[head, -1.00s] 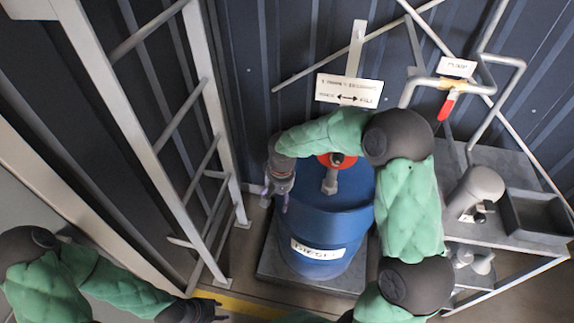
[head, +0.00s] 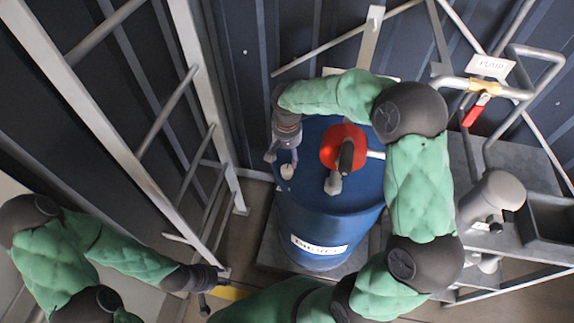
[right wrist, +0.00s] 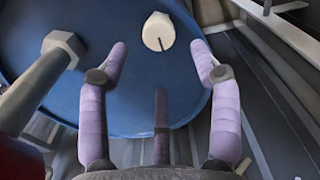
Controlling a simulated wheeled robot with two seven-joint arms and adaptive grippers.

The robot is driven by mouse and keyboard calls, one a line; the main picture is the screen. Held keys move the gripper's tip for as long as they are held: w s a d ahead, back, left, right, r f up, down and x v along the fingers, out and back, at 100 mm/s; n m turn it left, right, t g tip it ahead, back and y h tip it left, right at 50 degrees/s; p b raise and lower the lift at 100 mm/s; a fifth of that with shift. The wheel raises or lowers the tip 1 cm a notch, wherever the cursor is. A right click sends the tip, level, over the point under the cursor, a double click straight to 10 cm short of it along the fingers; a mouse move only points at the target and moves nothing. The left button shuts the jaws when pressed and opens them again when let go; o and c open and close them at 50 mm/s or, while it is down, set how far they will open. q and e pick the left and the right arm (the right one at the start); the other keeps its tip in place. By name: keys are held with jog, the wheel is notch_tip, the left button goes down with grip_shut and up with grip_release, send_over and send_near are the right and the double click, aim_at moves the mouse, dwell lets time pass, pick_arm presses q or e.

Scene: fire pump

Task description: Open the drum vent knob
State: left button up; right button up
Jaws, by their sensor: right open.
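The drum vent knob (head: 287,171) is a small cream cap on top of the blue drum (head: 325,225), near its left rim. In the right wrist view the knob (right wrist: 158,31) has a dark slot line and sits just beyond the fingertips, roughly centred between them. My right gripper (head: 281,158) is over the drum top beside the knob. Its lilac fingers (right wrist: 159,50) are spread, with nothing between them, and I see no contact with the knob. My left gripper (head: 214,288) is low at the left, away from the drum; its finger opening is unclear.
A red hand pump (head: 343,147) with a dark handle stands on the drum. A grey bung (head: 333,184) is nearby. A metal ladder (head: 110,120) stands left. A grey bench (head: 520,160) and a pipe with a red-handled valve (head: 476,108) are right.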

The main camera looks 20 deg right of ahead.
aim_at(287, 167)
notch_tip(287, 167, down, 7)
jog(key=shift+w+b, duration=0.1)
jog(key=shift+b, duration=0.55)
jog(key=shift+c, duration=0.2)
jog(key=shift+r, duration=0.1)
jog(key=c, duration=1.1)
